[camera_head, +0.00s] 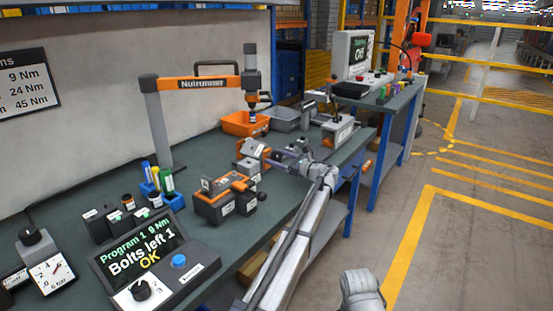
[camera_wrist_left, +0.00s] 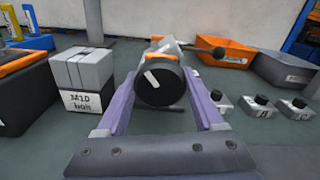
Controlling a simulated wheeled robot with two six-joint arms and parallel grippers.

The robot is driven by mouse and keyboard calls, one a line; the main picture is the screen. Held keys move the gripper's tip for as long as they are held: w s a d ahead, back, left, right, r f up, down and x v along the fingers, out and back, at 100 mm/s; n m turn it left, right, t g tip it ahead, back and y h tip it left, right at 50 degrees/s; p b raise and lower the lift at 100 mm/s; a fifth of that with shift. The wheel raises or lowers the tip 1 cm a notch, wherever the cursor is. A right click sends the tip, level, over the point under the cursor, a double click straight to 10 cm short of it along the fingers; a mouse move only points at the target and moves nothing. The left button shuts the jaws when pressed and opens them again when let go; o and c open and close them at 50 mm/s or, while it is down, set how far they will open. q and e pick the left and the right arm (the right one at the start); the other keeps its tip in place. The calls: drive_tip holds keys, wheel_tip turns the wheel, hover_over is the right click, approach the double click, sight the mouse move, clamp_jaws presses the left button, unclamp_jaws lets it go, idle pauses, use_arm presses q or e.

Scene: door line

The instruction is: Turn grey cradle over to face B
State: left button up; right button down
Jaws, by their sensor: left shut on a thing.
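A black round knob (camera_wrist_left: 160,85) with a white mark sits between the fingers of my left gripper (camera_wrist_left: 162,92) in the left wrist view. The fingers are shut on its sides. Behind the knob is a grey part with some orange (camera_wrist_left: 165,47), which seems to be the grey cradle; the knob hides much of it. In the head view the cradle (camera_head: 252,147) is small, above the bench, with my left gripper (camera_head: 272,157) at its right side. I cannot read which face is up. My right gripper is out of view.
A grey block with a printed label (camera_wrist_left: 84,82) stands left of my fingers. Small button boxes (camera_wrist_left: 262,106) and an orange bin (camera_wrist_left: 222,50) are to the right. An orange and black clamp-like device (camera_head: 225,200) stands nearer on the bench. The screen reads "Bolts left 1 OK" (camera_head: 137,248).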

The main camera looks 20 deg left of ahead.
use_arm(q)
drive_tip(key=shift+n, duration=3.1)
drive_tip(key=o, duration=1.4)
drive_tip(key=shift+c, duration=0.2)
drive_tip(key=shift+d, duration=0.1)
drive_tip(key=shift+v, duration=3.85)
